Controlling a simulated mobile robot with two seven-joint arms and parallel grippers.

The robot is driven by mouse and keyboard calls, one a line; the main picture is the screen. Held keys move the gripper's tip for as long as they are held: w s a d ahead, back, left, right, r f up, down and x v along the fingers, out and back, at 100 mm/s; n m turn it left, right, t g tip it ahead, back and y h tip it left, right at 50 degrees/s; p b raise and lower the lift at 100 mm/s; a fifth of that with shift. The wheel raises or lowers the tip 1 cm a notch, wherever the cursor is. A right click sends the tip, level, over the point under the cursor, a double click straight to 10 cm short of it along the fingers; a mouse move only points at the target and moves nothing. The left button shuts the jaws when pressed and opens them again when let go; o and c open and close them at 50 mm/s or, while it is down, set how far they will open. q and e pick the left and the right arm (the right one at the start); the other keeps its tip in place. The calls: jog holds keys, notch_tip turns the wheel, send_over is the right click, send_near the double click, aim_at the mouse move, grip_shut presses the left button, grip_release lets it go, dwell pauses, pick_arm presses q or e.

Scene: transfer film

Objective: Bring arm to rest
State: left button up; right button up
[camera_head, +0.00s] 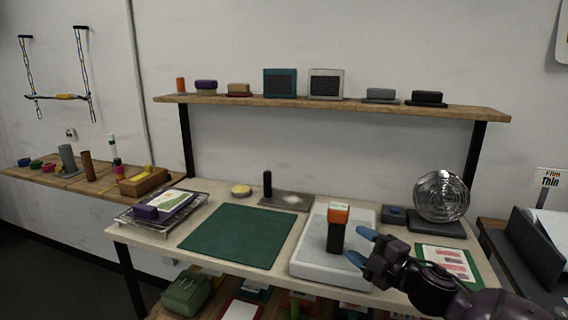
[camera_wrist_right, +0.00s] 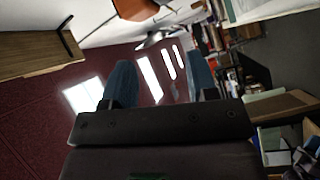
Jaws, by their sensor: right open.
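My right gripper (camera_head: 364,247) comes in from the lower right in the head view, over the right part of the bench. Its blue fingers are apart with nothing between them. A black block with an orange top (camera_head: 338,228) stands upright on a pale grey slab (camera_head: 308,257), just left of the fingertips and seemingly apart from them. In the right wrist view the two blue fingers (camera_wrist_right: 160,80) are spread and empty, and an orange thing (camera_wrist_right: 135,8) shows at the top edge. My left gripper is not in view.
A green mat (camera_head: 232,236) lies clear on the bench (camera_head: 150,240). A round wire fan (camera_head: 441,196) and a green-edged card (camera_head: 450,262) are near my right arm. A shelf (camera_head: 330,103) runs above.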

jog(key=s+d+f+m+g+h, duration=0.1)
jog(key=s+d+f+m+h, duration=0.2)
jog(key=s+f+m, duration=0.4)
jog(key=s+d+f+m+g+h, duration=0.1)
jog(key=s+d+f+m+h, duration=0.3)
jog(key=s+f, duration=0.9)
jog(key=s+d+f+m+g+h, duration=0.1)
jog(key=s+d+f+m+h, duration=0.2)
jog(key=s+f+m, duration=0.6)
jog(key=s+f+h, duration=0.1)
jog(key=s, duration=0.3)
jog(key=shift+s+d+f+m+h, duration=0.25)
jog(key=shift+d+f+m+h, duration=0.05)
jog(key=shift+d+m, duration=0.1)
